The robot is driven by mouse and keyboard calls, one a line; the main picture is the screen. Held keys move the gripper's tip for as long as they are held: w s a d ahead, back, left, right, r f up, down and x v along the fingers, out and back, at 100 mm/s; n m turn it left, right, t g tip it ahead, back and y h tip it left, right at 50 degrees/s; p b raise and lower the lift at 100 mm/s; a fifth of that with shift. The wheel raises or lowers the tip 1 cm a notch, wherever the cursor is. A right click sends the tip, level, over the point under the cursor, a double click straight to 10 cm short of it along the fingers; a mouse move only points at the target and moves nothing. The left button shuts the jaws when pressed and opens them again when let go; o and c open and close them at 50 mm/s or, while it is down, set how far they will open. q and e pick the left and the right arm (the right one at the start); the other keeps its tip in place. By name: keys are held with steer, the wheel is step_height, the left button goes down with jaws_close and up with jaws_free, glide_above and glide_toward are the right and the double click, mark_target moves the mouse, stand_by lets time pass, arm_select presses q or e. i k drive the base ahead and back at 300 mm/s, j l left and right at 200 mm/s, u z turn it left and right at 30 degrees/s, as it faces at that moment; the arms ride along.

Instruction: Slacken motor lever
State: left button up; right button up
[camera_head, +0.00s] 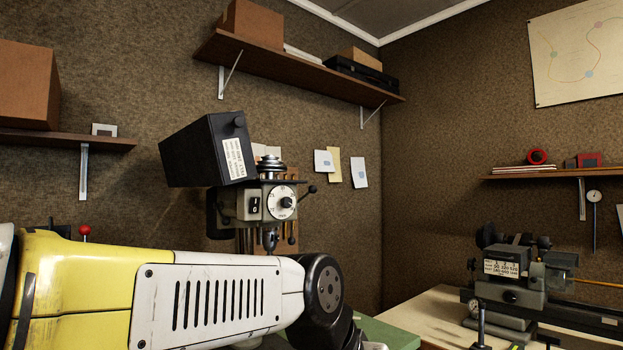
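A small drill press (265,200) stands against the back wall. Its black belt cover (190,155) is tilted up to the left, and a stepped pulley (270,164) shows beside it. A short lever with a dark knob (308,190) sticks out at the head's right side; I cannot tell whether it is the motor lever. My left arm, yellow and white, crosses the lower left and hides the lower part of the press. Neither gripper is in view; the arm's dark wrist end runs out at the bottom edge.
A small lathe (520,275) stands on the pale bench (420,310) at right. A red-knobbed stick (85,232) shows behind my arm at left. Wall shelves (290,68) with boxes hang above. The bench's near left part is bare.

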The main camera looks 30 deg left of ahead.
mark_target(225, 221)
steer(key=u, duration=1.6)
